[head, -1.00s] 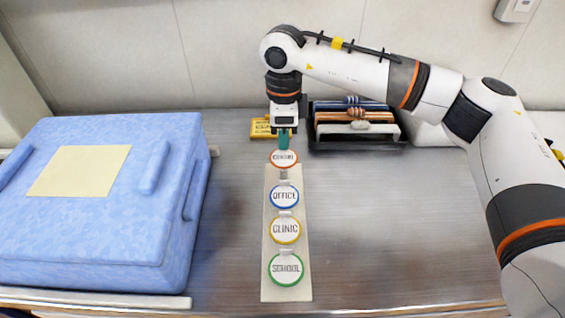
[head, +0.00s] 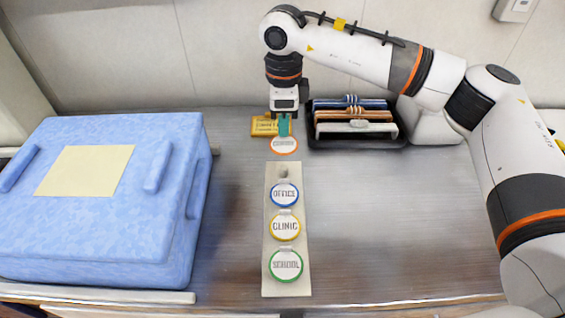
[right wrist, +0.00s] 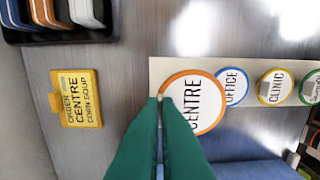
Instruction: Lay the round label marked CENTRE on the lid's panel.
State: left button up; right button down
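The round white CENTRE label (head: 284,146) with an orange rim is held by its edge in my right gripper (head: 284,134), whose green fingers are shut on it. In the right wrist view the label (right wrist: 196,104) shows at the fingertips (right wrist: 163,98), over the end of the label strip. In the head view it hangs above the table, beyond the strip's far end. The pale yellow panel (head: 85,170) lies bare on top of the blue lid (head: 110,238), well to the left of my gripper. My left gripper is not in view.
The pale strip (head: 272,248) carries the OFFICE (head: 284,194), CLINIC (head: 285,226) and SCHOOL (head: 286,265) labels. A yellow order card (right wrist: 77,98) reads CENTRE, CORN SOUP. A black tray (head: 400,143) holds blue, orange and white pieces. The lid has raised blue handles (head: 157,167).

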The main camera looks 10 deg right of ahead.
jog(key=shift+r+p, duration=0.4)
jog(key=shift+r, duration=0.65)
